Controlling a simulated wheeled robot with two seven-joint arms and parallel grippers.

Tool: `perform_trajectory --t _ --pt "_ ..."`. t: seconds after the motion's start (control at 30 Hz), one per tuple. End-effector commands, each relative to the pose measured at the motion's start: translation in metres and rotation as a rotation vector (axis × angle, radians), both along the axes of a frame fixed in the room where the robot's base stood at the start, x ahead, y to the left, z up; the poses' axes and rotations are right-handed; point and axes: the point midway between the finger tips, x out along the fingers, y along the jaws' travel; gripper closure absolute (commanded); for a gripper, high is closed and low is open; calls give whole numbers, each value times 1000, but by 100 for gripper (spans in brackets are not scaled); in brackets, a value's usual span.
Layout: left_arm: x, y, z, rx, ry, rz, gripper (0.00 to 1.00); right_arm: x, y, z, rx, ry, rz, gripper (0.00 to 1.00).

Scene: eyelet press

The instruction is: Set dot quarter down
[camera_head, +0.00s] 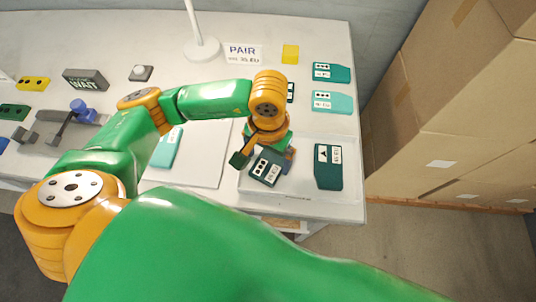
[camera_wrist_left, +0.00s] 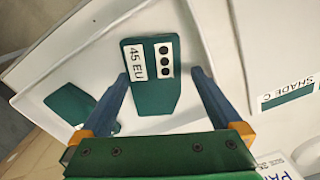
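The dot quarter is a dark green piece with three black dots and a white label. It lies on the pale tray (camera_head: 300,190) in the head view (camera_head: 265,168). In the left wrist view the quarter (camera_wrist_left: 155,92) shows "45 EU" on its label. My left gripper (camera_head: 266,156) is over it, fingers spread on either side. In the left wrist view the left gripper (camera_wrist_left: 160,80) is open, with a gap between the quarter and the right-hand finger. My right gripper is not in view.
Another dark green quarter (camera_head: 328,167) with a triangle mark lies to the right on the tray. Teal pieces (camera_head: 332,102) lie behind. A PAIR sign (camera_head: 243,53), a yellow note (camera_head: 290,54) and a lamp base (camera_head: 202,48) stand farther back. Cardboard boxes (camera_head: 450,100) are at right.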

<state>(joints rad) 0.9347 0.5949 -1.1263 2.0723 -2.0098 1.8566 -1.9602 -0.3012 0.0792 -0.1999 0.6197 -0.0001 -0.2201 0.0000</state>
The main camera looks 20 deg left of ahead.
Motion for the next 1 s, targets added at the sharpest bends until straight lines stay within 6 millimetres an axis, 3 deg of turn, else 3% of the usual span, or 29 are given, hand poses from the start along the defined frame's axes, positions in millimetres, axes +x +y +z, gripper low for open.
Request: perform_trajectory --t 0.27,0.37,0.6,0.7,1.0 --pt "1 0 9 -1 -3 0 0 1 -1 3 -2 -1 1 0" --pt "1 -1 29 -2 -8 -3 0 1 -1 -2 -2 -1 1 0" --pt "2 0 96 0 -9 1 0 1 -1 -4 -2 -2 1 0" --pt "1 -1 112 0 -5 1 0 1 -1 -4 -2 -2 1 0" --pt "0 -1 124 -1 0 1 0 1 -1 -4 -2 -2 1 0"
